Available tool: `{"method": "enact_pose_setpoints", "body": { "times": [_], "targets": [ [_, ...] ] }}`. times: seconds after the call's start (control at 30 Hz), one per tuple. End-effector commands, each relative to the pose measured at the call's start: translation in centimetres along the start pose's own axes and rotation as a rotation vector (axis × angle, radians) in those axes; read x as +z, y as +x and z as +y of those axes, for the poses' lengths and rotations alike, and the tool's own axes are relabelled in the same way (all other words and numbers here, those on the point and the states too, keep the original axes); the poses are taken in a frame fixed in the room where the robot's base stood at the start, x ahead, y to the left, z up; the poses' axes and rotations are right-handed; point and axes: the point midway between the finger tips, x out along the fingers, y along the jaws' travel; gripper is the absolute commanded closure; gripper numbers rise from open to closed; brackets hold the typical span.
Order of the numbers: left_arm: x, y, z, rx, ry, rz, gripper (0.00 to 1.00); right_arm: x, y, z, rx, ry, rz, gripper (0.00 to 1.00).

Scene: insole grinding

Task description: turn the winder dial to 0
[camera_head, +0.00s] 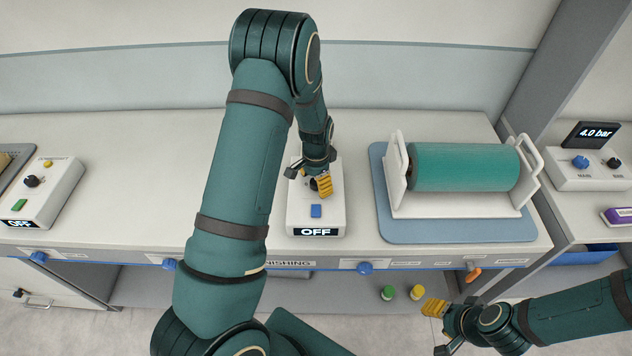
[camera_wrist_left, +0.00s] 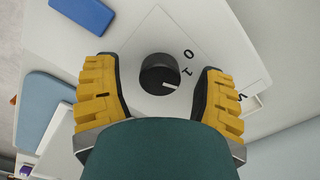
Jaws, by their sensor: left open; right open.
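The winder dial (camera_wrist_left: 158,74) is a round black knob on a white box (camera_head: 330,221) in the middle of the counter. In the left wrist view its white mark points to the lower right, near the printed 1 rather than the 0. My left gripper (camera_head: 321,185) is over the box. Its yellow fingers stand apart on either side of the dial, with visible gaps, and are empty. In the head view the gripper hides most of the dial. The box has a blue button (camera_head: 316,211) and a display reading OFF. My right gripper (camera_head: 435,308) is open and empty before the counter at lower right.
A green roll (camera_head: 463,167) sits in a white cradle on a blue mat (camera_head: 455,231) right of the box. Another white control box (camera_head: 45,193) stands at far left. A pressure unit (camera_head: 590,170) reading 4.0 bar is at right. Blue knobs line the counter's front edge.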

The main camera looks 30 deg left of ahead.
Motion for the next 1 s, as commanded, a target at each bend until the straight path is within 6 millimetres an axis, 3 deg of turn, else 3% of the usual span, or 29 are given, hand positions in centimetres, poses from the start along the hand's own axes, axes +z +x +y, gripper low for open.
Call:
{"method": "enact_pose_setpoints", "body": {
  "times": [0.37,0.57,1.0],
  "targets": [
    [-0.01,0.45,-0.02,-0.001,-0.001,0.001,0.28,0.0,0.0,0.0,0.0,0.0,0.0,0.53],
    [0.0,0.44,-0.02,0.0,-0.001,0.001,0.99,0.0,0.0,0.0,0.0,0.0,0.0,0.53],
    [0.05,0.5,0.0,0.0,-0.073,0.0,1.0,0.03,0.22,0.08,0.0,0.0,0.0,0.53]
  ]
}}
